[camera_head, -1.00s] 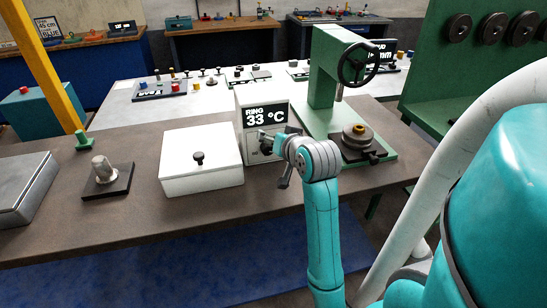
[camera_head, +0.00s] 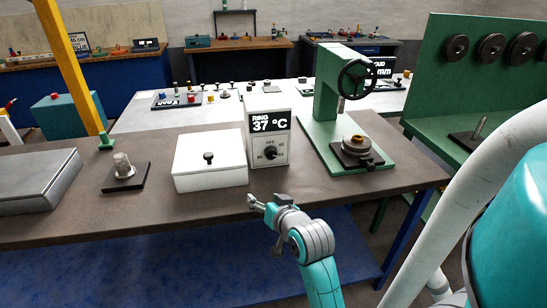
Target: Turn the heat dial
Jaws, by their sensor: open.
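The heat dial (camera_head: 270,152) is a black knob on the front of a white upright box (camera_head: 283,143). Marks including OFF surround it, but its exact setting is too small to tell. The black display (camera_head: 269,122) above it reads "RING 37 °C". My gripper (camera_head: 256,203) is open and empty, below and a little left of the dial, near the table's front edge. It is apart from the dial, and nothing hides the dial.
A white box with a black-knobbed lid (camera_head: 210,178) stands left of the dial box. A green press (camera_head: 327,110) with a black handwheel stands to the right. A metal post on a dark base (camera_head: 125,172) is further left. The brown table (camera_head: 330,196) is clear in front.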

